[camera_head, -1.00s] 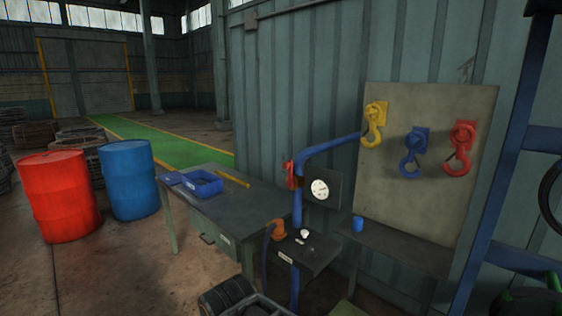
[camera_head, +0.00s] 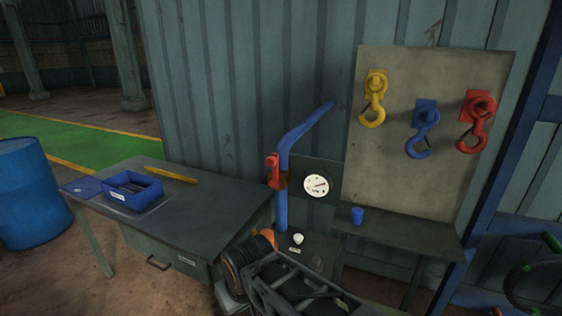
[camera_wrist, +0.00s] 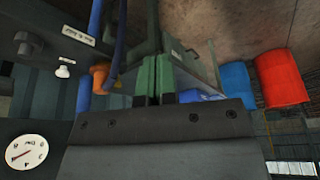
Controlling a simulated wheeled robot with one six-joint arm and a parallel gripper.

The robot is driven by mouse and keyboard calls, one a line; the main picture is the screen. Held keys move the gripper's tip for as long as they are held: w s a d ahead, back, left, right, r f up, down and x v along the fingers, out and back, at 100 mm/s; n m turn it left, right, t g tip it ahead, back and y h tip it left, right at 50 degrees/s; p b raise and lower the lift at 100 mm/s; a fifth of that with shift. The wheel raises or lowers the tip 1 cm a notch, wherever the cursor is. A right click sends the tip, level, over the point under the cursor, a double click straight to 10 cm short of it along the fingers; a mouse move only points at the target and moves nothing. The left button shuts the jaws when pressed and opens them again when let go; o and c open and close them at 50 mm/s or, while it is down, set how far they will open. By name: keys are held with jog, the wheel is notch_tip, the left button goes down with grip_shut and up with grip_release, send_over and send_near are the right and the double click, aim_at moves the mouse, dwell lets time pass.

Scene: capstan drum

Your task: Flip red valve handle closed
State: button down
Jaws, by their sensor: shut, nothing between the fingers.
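The red valve handle (camera_head: 272,171) is on the upright blue pipe (camera_head: 282,205), in the middle of the head view. It looks roughly upright, along the left side of the pipe, just below the bend. It is small, so its exact angle is hard to judge. I do not see the handle in the wrist view. My gripper (camera_wrist: 158,66) shows in the wrist view with its fingers together and empty. It is apart from the handle. In the head view my arm is low, in front of the pipe's base, and the fingers cannot be made out.
A round gauge (camera_head: 316,186) sits right of the pipe; it also shows in the wrist view (camera_wrist: 27,152). A workbench (camera_head: 190,218) with a blue bin (camera_head: 132,192) stands left. Hooks hang on a board (camera_head: 390,165).

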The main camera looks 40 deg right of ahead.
jog(key=w+d+r+m+t+p, duration=0.1)
jog(key=w+d+r+m, duration=0.1)
jog(key=d+r+m, duration=0.2)
jog(key=w+d+r+m+t+h+p, duration=0.1)
jog(key=w+d+r+m+p, duration=0.1)
jog(key=d+r, duration=0.9)
jog(key=w+d+r+m+t+h+p, duration=0.1)
jog(key=w+d+r+m, duration=0.3)
jog(key=d+r, duration=0.4)
jog(key=shift+w+d+r+m+t, duration=0.25)
jog(key=shift+r+m+t, duration=0.15)
jog(key=shift+r+m, duration=0.55)
jog(key=shift+f, duration=0.1)
jog(key=w+f+p, duration=0.4)
jog(key=w+f, duration=0.3)
jog(key=w, duration=0.2)
jog(key=shift+w, duration=0.3)
